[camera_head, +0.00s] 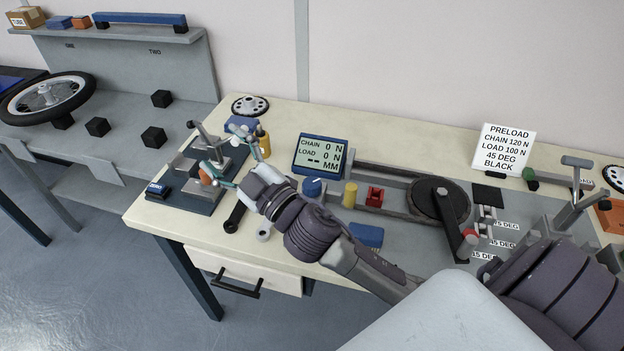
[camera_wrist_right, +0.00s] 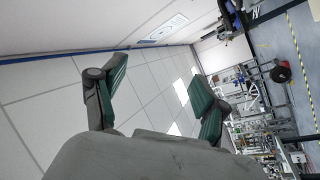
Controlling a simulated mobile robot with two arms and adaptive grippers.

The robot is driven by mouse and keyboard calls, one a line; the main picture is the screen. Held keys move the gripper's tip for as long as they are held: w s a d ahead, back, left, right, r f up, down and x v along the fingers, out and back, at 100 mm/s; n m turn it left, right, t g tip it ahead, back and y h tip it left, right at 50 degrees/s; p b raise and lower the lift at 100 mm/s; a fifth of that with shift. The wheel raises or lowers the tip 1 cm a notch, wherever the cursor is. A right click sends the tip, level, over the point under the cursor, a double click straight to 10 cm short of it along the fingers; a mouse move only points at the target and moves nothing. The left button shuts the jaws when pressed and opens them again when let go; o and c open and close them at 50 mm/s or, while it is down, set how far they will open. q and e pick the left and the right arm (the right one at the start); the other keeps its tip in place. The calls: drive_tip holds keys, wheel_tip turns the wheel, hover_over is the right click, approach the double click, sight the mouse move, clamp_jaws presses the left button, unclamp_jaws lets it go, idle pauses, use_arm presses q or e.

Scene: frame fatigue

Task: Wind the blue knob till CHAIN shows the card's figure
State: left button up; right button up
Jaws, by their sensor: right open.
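The blue knob (camera_head: 312,187) stands on the bench just below the display (camera_head: 321,154). The display reads CHAIN 0 N, LOAD 0 N and dashes before MM. The white card (camera_head: 503,150) at the back right reads PRELOAD, CHAIN 120 N, LOAD 100 N, 45 DEG, BLACK. My right gripper (camera_head: 236,160) is open, left of the knob and apart from it, in front of the grey fixture on the left. Its open fingers also show in the right wrist view (camera_wrist_right: 160,98), with nothing between them. My left gripper is not in view.
A fixture with a dark base (camera_head: 183,195) and a yellow cylinder (camera_head: 264,144) are near my right gripper. A second yellow cylinder (camera_head: 350,194) and a red block (camera_head: 374,196) stand right of the knob. A dark crank wheel (camera_head: 438,199) is farther right.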

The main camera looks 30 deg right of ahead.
drive_tip(key=s+a+r+n+g+y, duration=0.1)
drive_tip(key=a+r+n+g+y, duration=0.45)
drive_tip(key=a+n+y, duration=0.45)
drive_tip(key=n+g+h, duration=1.3)
drive_tip(key=g+h, duration=0.2)
approach(312, 181)
drive_tip(key=shift+t, duration=0.25)
wheel_tip(312, 181, down, 10)
drive_tip(key=shift+s+a+r+p, duration=0.1)
drive_tip(key=shift+s+a+p, duration=0.05)
drive_tip(key=shift+p, duration=0.8)
drive_tip(key=shift+c, duration=0.4)
